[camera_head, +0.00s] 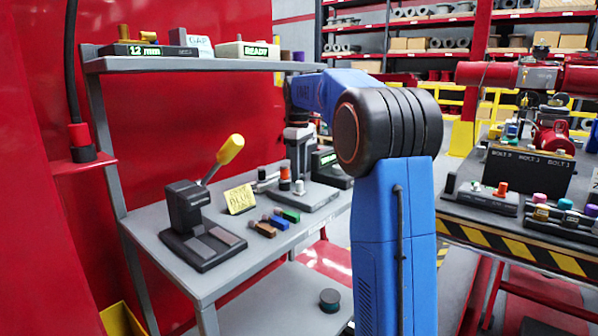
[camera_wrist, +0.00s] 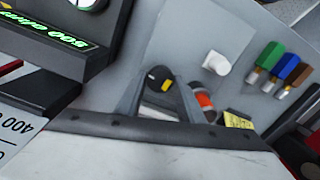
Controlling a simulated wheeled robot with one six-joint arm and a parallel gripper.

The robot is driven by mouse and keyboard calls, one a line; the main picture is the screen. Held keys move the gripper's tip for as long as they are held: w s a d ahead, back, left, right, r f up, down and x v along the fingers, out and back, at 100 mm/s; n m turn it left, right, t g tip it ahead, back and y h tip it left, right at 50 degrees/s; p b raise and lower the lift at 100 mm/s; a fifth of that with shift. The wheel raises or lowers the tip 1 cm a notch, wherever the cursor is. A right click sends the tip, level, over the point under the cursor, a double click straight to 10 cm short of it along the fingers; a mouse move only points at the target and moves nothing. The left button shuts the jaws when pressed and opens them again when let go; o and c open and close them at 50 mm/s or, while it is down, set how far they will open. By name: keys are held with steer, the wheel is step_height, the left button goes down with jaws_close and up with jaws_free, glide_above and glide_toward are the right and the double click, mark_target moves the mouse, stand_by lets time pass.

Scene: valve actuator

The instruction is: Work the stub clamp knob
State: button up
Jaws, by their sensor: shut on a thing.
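In the head view, my gripper (camera_head: 298,152) points down over a grey fixture (camera_head: 310,202) on the bench, and the gripped knob cannot be made out there. A white knob (camera_wrist: 216,63) and an orange-banded black part (camera_wrist: 203,99) stand close beside the fingers.
A lever press with a yellow handle (camera_head: 231,149) stands on the grey bench left of the fixture. A yellow note (camera_head: 240,199) and several coloured pieces (camera_head: 287,214) lie between. A display unit (camera_wrist: 45,30) is close to my gripper. A shelf (camera_head: 200,65) overhangs the bench.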

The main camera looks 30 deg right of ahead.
stand_by(0.4)
steer(key=o, duration=1.1)
steer(key=shift+c, duration=0.2)
steer(key=shift+r, duration=0.1)
step_height(320, 180, up, 17)
steer(key=shift+r, duration=0.1)
steer(key=s+a+f+m+t, duration=0.1)
steer(key=s+a+f, duration=0.25)
steer(key=s, duration=0.35)
steer(key=s+a+f+m+t, duration=0.1)
steer(key=s+a+f, duration=0.2)
steer(key=s+a, duration=0.25)
steer(key=s+a+f+m, duration=0.2)
steer(key=s+a+f, duration=0.2)
steer(key=s, duration=0.3)
steer(key=s+a+f+m+t, duration=0.1)
steer(key=s+a+f, duration=0.1)
steer(key=s+f, duration=0.8)
steer(key=s+a+f+m+t, duration=0.1)
steer(key=s+a+f+m, duration=0.1)
steer(key=s+f, duration=0.8)
step_height(320, 180, down, 4)
steer(key=shift+s+a+r+t, duration=0.1)
steer(key=shift+s+a+t, duration=0.25)
steer(key=shift+a, duration=0.4)
